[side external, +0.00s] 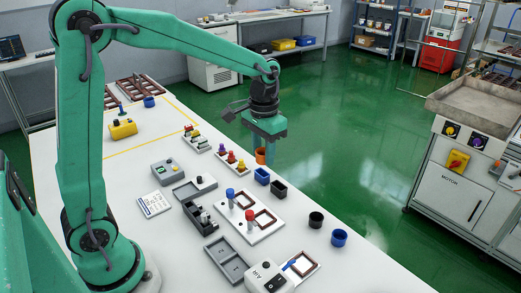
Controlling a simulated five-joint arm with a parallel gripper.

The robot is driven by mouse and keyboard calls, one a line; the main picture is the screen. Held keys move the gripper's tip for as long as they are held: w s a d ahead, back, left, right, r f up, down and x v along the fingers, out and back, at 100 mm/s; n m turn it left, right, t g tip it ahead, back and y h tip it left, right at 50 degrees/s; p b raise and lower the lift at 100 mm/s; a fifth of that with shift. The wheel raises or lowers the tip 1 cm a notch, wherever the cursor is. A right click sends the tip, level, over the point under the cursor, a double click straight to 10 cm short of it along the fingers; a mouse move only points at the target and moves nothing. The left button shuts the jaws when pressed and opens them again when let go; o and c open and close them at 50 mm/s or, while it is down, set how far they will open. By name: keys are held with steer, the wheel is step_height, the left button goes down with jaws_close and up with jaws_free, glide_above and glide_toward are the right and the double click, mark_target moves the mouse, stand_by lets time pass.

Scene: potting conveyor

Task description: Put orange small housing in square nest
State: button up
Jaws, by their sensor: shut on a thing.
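The orange small housing (260,155) is between the fingers of my gripper (265,156), which is shut on it. Much of the housing is hidden by the fingers. It is above or near the table's right edge, behind the blue housing; its exact height is hard to judge. A white plate (232,232) in front carries two brown square frames, a farther one (245,198) and a nearer one (265,217), with a blue and a red knob beside them. Both frames look empty. I cannot tell which one is the square nest.
A black cup (316,219) and a blue cup (339,237) stand nearer the right edge. Coloured knobs (231,158) stand left of my gripper. A grey tray (227,262) lies in front.

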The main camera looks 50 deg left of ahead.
glide_above(264, 220)
step_height(264, 220, down, 9)
steer(key=shift+f, duration=0.15)
steer(key=shift+f, duration=3.2)
steer(key=shift+f, duration=0.7)
